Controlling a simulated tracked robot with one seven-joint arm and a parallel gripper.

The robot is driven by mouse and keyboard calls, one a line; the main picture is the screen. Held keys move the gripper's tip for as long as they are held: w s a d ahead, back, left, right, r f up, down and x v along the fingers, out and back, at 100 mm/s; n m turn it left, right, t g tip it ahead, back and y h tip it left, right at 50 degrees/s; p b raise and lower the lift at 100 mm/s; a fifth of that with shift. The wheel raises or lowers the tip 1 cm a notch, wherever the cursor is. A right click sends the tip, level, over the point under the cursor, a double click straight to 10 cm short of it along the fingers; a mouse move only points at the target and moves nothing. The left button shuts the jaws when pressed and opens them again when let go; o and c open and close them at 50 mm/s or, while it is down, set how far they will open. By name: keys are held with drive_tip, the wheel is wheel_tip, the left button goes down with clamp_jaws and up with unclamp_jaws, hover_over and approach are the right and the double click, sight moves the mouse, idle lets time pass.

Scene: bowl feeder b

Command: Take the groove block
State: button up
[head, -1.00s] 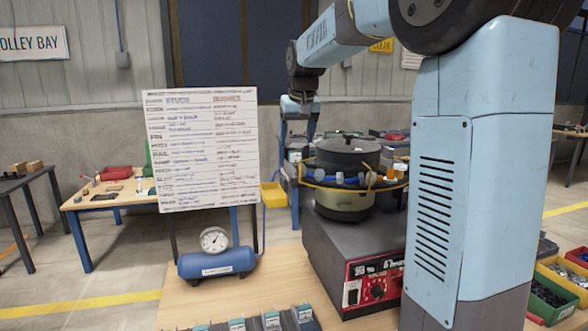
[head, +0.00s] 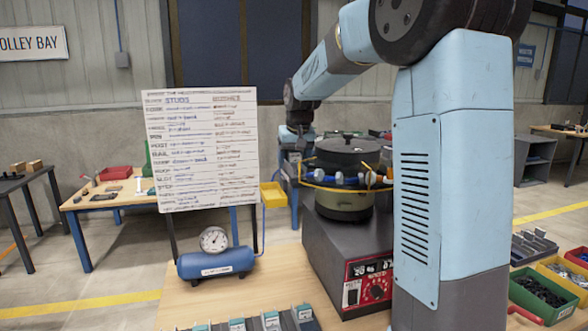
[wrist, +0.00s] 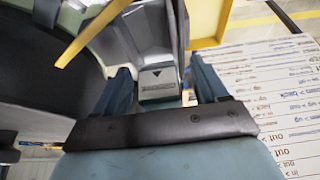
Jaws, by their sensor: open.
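The bowl feeder (head: 345,200) stands on a dark control box, with blue, white and orange pieces around its rim. My gripper (wrist: 161,88) is open at the bowl's outer edge, pointing down. It also shows small and partly hidden in the head view (head: 297,150), behind the left of the bowl. Between and beyond the fingers in the wrist view is a grey fitting with a light plate (wrist: 158,83) bearing a dark triangle. The fingers show no grip on it. I cannot tell whether this is the groove block, and no other piece is clearly identifiable as it.
A yellow bar (wrist: 92,32) and a yellow plate (wrist: 208,22) lie close around the fingers. The written board (head: 200,150) stands left of the feeder. A blue air tank (head: 215,263) and labelled grey holders (head: 271,321) are on the bench in front.

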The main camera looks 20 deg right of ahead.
clamp_jaws()
idle(0.6)
drive_tip(key=shift+r, duration=0.15)
